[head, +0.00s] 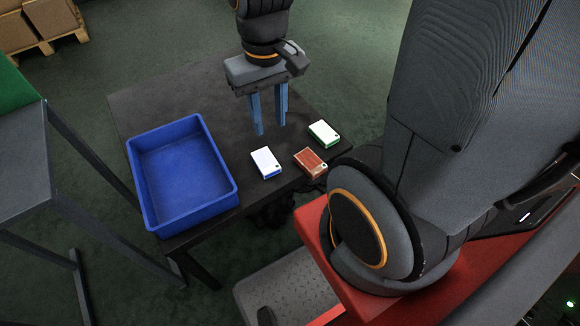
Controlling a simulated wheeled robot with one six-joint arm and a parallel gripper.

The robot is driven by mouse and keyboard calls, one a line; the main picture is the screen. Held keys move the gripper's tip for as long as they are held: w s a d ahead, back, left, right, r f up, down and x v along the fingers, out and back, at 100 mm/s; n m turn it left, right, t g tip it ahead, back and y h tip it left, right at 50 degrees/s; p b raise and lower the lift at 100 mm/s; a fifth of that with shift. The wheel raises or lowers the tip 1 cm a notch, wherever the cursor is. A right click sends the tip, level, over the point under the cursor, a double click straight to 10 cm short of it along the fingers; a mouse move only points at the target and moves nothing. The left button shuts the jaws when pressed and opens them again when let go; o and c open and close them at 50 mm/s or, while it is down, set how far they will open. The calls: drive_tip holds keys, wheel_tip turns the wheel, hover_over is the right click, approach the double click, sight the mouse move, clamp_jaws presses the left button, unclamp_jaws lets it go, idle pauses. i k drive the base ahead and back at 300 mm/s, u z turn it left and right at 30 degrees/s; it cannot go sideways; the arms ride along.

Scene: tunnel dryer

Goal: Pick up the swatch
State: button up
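Three small flat blocks lie on the dark table (195,88). The frame does not settle which one is the swatch. My gripper (271,129) points down over the table, behind the three blocks. Its two blue fingers are apart with nothing visible between them. No block is hidden by the gripper.
An empty blue bin (228,203) stands on the table's left part. A grey stand with a green top (18,88) is at the left. A wooden pallet with boxes (45,45) is at the far left. The table between bin and gripper is clear.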

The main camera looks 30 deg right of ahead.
sight(313, 166)
drive_tip(key=u, duration=0.85)
drive_tip(key=k, duration=1.7)
drive_tip(key=z, duration=1.25)
